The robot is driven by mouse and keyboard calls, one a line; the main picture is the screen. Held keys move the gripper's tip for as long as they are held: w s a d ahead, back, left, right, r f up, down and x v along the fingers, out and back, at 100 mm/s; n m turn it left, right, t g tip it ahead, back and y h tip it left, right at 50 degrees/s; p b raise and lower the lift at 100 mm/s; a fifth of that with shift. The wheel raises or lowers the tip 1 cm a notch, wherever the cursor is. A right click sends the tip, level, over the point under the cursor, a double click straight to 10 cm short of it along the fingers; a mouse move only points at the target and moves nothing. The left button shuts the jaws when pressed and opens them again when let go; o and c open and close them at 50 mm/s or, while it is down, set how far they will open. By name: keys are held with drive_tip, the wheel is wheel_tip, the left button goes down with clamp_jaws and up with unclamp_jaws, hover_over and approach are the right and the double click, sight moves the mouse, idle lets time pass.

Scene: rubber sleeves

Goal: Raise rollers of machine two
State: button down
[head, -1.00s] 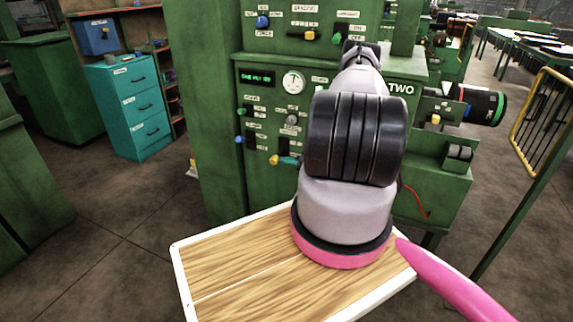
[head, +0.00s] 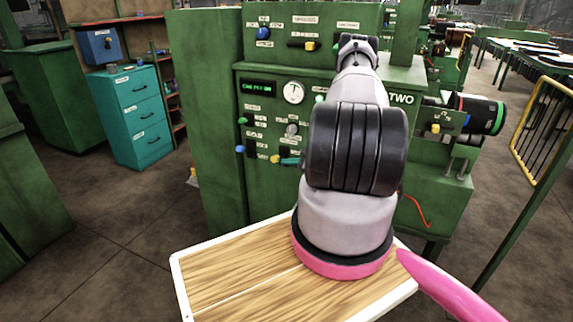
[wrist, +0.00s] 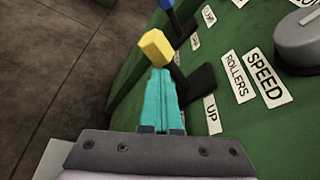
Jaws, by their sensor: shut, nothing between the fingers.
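Machine two (head: 215,120) is a green cabinet marked TWO with a control panel. A lever with a yellow knob (wrist: 155,47) stands beside the labels ROLLERS and UP in the wrist view; the knob also shows in the head view (head: 276,158). My gripper (wrist: 161,74) is shut and empty, its teal fingertips right at the knob; whether they touch is unclear. The fingers also show in the head view (head: 290,161), partly behind my arm. At the right, small rollers (head: 461,144) sit on raised posts (head: 460,166), close under a dark cylinder (head: 482,114).
A lever with a blue knob (wrist: 166,4) is just beyond the yellow one, and a grey dial (wrist: 300,45) is to the right. A teal drawer cabinet (head: 138,115) stands at the left. A yellow rail (head: 541,125) is at the right.

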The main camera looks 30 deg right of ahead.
drive_tip(key=shift+w+r, duration=0.1)
drive_tip(key=shift+r, duration=0.45)
drive_tip(key=s+d, duration=0.7)
drive_tip(key=s, duration=0.2)
drive_tip(key=shift+s+d, duration=0.15)
drive_tip(key=shift+s, duration=0.1)
idle(0.3)
